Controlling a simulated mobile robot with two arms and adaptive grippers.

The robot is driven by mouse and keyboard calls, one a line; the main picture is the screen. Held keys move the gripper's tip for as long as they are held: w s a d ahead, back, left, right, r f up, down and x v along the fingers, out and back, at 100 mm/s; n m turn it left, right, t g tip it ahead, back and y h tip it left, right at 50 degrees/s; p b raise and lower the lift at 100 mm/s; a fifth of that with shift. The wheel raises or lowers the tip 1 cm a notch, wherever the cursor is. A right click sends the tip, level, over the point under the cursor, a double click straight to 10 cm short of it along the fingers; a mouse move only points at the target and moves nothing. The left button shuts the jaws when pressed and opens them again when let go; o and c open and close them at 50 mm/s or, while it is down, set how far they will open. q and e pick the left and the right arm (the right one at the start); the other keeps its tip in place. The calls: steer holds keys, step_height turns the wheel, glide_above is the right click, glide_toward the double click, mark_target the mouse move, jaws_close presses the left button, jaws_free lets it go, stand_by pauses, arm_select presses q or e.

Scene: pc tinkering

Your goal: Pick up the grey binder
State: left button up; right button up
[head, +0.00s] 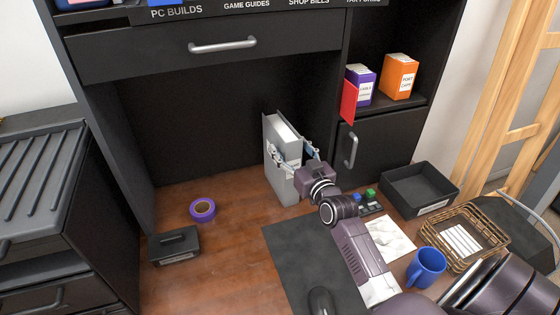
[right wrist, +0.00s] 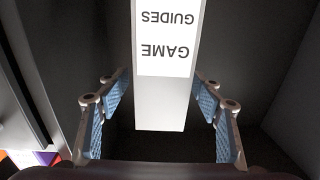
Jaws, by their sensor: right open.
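The grey binder (head: 287,187) stands upright on the brown desk, in the open bay under the drawer. Its spine with the "GAME GUIDES" label (right wrist: 166,45) fills the middle of the right wrist view, where the text reads upside down. My right gripper (head: 297,154) is at the binder in the head view. In the right wrist view its blue-padded fingers (right wrist: 160,98) are open, one on each side of the spine, with gaps showing. My left gripper is not in view.
Purple tape (head: 203,209) and a small black box (head: 174,245) lie left. A blue mug (head: 426,267), wire basket (head: 435,252) and black tray (head: 419,190) are right.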

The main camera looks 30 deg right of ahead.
mark_target(277, 130)
steer(key=w, duration=0.1)
steer(key=w+p, duration=0.1)
steer(key=w, duration=0.1)
steer(key=w+r, duration=0.1)
steer(key=w, duration=0.1)
steer(key=shift+w+d+r, duration=0.1)
steer(key=shift+d, duration=0.25)
steer(key=shift+w+d, duration=0.1)
steer(key=shift+w, duration=0.45)
steer(key=shift+c, duration=0.4)
jaws_close()
steer(key=shift+r, duration=0.1)
